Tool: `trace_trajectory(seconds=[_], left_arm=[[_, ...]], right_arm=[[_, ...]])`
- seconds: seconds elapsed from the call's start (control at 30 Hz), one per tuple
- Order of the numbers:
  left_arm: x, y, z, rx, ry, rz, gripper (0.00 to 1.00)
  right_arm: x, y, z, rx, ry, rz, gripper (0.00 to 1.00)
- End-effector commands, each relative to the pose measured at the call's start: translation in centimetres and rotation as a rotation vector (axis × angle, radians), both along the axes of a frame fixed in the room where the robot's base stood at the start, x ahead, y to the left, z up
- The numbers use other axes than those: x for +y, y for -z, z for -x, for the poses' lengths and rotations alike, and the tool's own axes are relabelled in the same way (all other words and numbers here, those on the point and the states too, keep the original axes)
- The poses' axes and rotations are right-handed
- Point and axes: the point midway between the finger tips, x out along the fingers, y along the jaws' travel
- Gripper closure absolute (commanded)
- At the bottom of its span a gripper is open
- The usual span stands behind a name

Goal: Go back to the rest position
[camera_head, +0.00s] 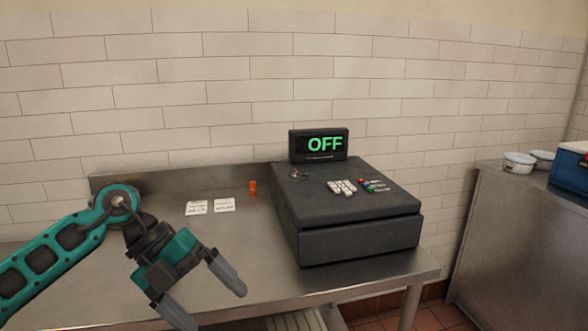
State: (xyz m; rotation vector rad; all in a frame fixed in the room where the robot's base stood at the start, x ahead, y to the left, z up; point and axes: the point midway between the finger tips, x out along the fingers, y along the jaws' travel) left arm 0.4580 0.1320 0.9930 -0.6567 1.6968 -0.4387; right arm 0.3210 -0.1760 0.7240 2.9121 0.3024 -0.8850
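My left gripper (208,298) is in the lower left of the head view, on a teal and black arm that comes in from the left. Its two grey fingers are spread apart with nothing between them. It is over the front part of the metal table (265,288), to the left of the cash register, and appears clear of it. My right gripper is not in the head view.
A black cash register (360,238) stands on the table; its display (319,145) reads OFF. Two white cards (224,205) and a small orange object (252,187) lie behind my gripper. A counter (520,240) at right holds bowls (519,162) and a blue box (570,168).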

Motion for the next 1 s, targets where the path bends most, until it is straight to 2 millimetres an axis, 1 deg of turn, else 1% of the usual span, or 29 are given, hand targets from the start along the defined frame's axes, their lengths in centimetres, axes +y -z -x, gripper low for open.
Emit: trace_trajectory(seconds=[0.03, 0.1, 0.2, 0.3, 0.37, 0.4, 0.47, 0.57, 0.67, 0.73, 0.77, 0.8, 0.83, 0.87, 0.9, 0.97, 1.0], left_arm=[[-2.7, 0.6, 1.2, 0.025, 0.019, 0.139, 0.0], [-5.9, 0.4, 2.4, 0.047, 0.015, 0.343, 0.0], [-9.2, -0.6, 3.4, 0.084, -0.052, 0.629, 0.0], [-10.8, -1.8, 3.5, 0.127, -0.189, 0.887, 0.0], [-10.9, -2.1, 3.1, 0.155, -0.304, 1.021, 0.0], [-10.7, -2.1, 2.7, 0.176, -0.391, 1.102, 0.0], [-9.9, -1.7, 2.0, 0.208, -0.539, 1.203, 0.0], [-7.8, 0.4, 0.8, 0.269, -0.822, 1.319, 0.0], [-4.8, 4.4, 0.4, 0.341, -1.137, 1.361, 0.0], [-2.6, 8.0, 0.9, 0.4, -1.364, 1.344, 0.0], [-1.7, 9.7, 1.5, 0.43, -1.462, 1.323, 0.0], [-0.5, 12.2, 2.4, 0.468, -1.591, 1.286, 0.0], [0.3, 14.0, 3.3, 0.5, -1.682, 1.251, 0.0], [1.1, 15.7, 4.3, 0.531, -1.767, 1.212, 0.0], [1.9, 17.8, 5.8, 0.569, -1.869, 1.156, 0.0], [2.9, 20.5, 7.9, 0.625, -1.992, 1.075, 0.0], [3.4, 22.0, 9.3, 0.657, -2.057, 1.022, 0.0]], right_arm=[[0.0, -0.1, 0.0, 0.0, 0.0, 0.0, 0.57], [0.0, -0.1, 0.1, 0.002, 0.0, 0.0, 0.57], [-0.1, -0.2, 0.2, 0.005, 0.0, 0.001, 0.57], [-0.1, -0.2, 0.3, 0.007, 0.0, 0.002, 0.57], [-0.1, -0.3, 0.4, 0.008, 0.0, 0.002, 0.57], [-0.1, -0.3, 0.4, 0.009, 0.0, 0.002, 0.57], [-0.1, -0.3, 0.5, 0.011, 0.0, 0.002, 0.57], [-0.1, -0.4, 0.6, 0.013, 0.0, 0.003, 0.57], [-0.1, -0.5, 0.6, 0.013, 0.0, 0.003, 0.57], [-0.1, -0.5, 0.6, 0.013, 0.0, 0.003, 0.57], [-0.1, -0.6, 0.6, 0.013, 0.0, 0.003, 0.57], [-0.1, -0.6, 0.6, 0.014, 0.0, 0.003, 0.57], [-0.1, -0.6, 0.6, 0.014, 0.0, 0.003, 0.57], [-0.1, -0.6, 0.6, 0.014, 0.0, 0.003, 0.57], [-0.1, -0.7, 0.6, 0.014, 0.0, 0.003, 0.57], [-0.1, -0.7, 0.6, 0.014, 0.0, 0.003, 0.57], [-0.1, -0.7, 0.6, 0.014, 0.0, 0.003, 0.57]])
